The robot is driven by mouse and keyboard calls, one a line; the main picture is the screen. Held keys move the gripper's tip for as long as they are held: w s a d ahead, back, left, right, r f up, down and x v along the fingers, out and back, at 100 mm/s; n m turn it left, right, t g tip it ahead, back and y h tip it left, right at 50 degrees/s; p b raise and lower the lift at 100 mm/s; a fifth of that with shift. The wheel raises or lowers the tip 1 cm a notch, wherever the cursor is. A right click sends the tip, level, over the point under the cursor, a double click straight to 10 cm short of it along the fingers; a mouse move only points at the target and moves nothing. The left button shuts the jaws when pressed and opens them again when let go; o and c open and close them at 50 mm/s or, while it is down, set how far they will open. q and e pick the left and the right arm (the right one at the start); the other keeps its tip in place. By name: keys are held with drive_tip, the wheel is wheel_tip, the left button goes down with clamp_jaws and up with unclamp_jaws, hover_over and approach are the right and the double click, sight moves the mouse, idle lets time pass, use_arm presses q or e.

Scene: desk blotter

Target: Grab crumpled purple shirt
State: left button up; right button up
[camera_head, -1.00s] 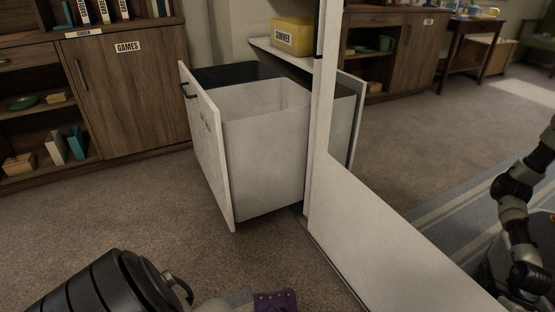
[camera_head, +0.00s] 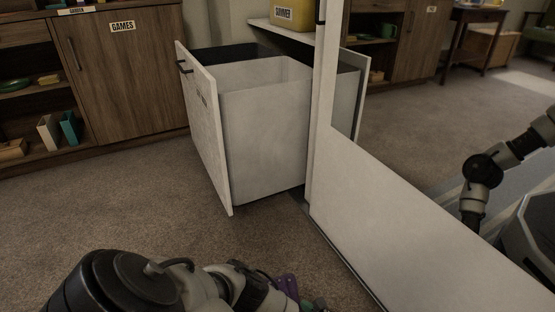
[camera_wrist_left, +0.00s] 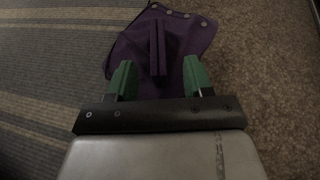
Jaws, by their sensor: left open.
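The crumpled purple shirt (camera_wrist_left: 165,42) lies on the floor in the left wrist view, partly on a striped rug and partly beside brown carpet. A raised fold stands up near its middle. My left gripper (camera_wrist_left: 158,80) is open, with its green fingertips on either side of the lower part of the shirt. I cannot tell whether they touch the cloth. In the head view only a small piece of the shirt (camera_head: 288,285) shows at the bottom edge, mostly hidden by my left arm. My right gripper is not in view.
An open white pull-out bin drawer (camera_head: 262,130) stands ahead, beside a low white panel (camera_head: 400,225). A brown wooden cabinet (camera_head: 120,75) is at the left. A yellow box (camera_head: 292,15) sits on a shelf behind. Carpet in front of the drawer is clear.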

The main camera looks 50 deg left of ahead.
use_arm(q)
drive_tip(key=b+x, duration=0.4)
drive_tip(key=x, duration=0.1)
drive_tip(key=shift+s+a+f, duration=0.15)
drive_tip(key=shift+a, duration=0.2)
drive_tip(key=shift+c, duration=0.3)
clamp_jaws()
